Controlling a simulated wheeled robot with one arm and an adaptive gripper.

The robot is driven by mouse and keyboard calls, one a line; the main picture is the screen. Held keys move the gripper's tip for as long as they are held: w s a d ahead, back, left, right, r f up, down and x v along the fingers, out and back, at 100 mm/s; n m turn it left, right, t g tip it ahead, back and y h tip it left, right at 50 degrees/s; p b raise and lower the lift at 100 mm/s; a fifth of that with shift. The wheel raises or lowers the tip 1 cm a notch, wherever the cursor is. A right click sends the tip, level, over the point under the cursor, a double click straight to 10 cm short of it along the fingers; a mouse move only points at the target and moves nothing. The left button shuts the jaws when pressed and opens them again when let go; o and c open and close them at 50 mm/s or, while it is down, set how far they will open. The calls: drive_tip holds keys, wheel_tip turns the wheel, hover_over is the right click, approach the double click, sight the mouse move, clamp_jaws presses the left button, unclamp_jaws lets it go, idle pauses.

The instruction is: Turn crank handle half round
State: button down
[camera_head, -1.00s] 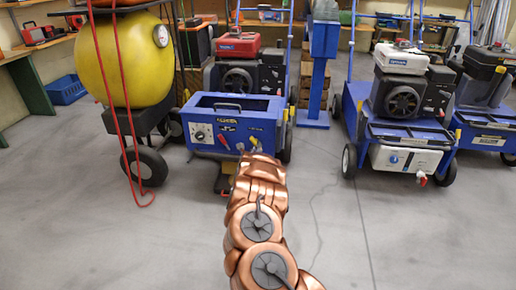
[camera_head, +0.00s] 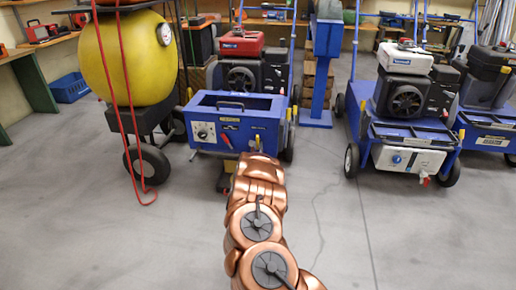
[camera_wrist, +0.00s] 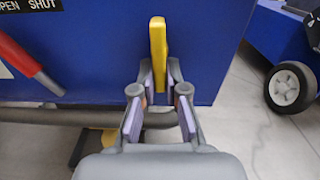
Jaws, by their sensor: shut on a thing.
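A yellow handle (camera_wrist: 158,55) stands upright against the blue front of a machine in the wrist view. My gripper (camera_wrist: 160,76) is shut on its lower part, one finger on each side. I cannot tell how the handle joins the panel. A red lever (camera_wrist: 30,68) slants beside an "OPEN SHUT" label to the left. In the head view, the blue machine (camera_head: 263,142) stands ahead of my copper arm, and the red lever (camera_head: 226,140) shows on its front. My gripper is hidden there behind my arm.
A yellow tank (camera_head: 125,62) on wheels with red hoses stands left of the blue machine. A blue cart (camera_head: 410,130) with an engine stands to the right, its wheel (camera_wrist: 290,86) near in the wrist view. A grey bar (camera_wrist: 75,117) runs below the panel. Open floor lies around.

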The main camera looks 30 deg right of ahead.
drive_tip(key=shift+w+a+r, duration=0.15)
drive_tip(key=shift+a, duration=0.15)
drive_tip(key=c, duration=1.3)
unclamp_jaws()
drive_tip(key=shift+o, duration=0.5)
drive_tip(key=shift+d, duration=0.2)
drive_tip(key=shift+s, duration=0.2)
drive_tip(key=v, duration=1.2)
